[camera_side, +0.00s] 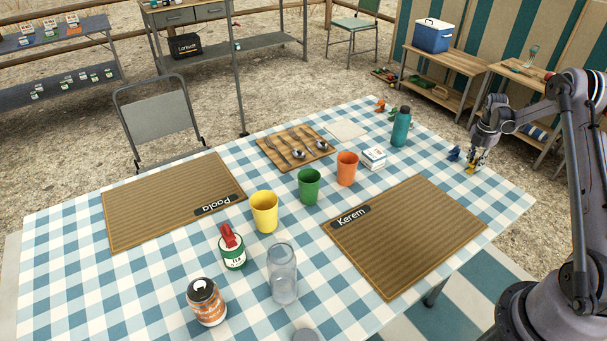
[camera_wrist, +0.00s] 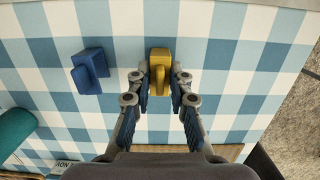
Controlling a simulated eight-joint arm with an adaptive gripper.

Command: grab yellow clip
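The yellow clip (camera_wrist: 159,61) is on the checked tablecloth in the wrist view, between the fingertips of my gripper (camera_wrist: 160,75). One finger is on each side, very close to the clip. I cannot tell whether the fingers touch or grip it. In the side view, the yellow clip (camera_side: 471,169) shows small under my gripper (camera_side: 477,162), low over the table's right end and partly hidden by it. A blue clip (camera_wrist: 90,72) lies to the left of the yellow one, outside the fingers. It also shows in the side view (camera_side: 454,153).
A teal bottle (camera_side: 401,128) stands left of my gripper; it also shows at the wrist view's left edge (camera_wrist: 14,128). A white-and-blue box (camera_side: 374,157), an orange cup (camera_side: 347,168) and Kerem's placemat (camera_side: 430,240) are further left. The table edge is close by.

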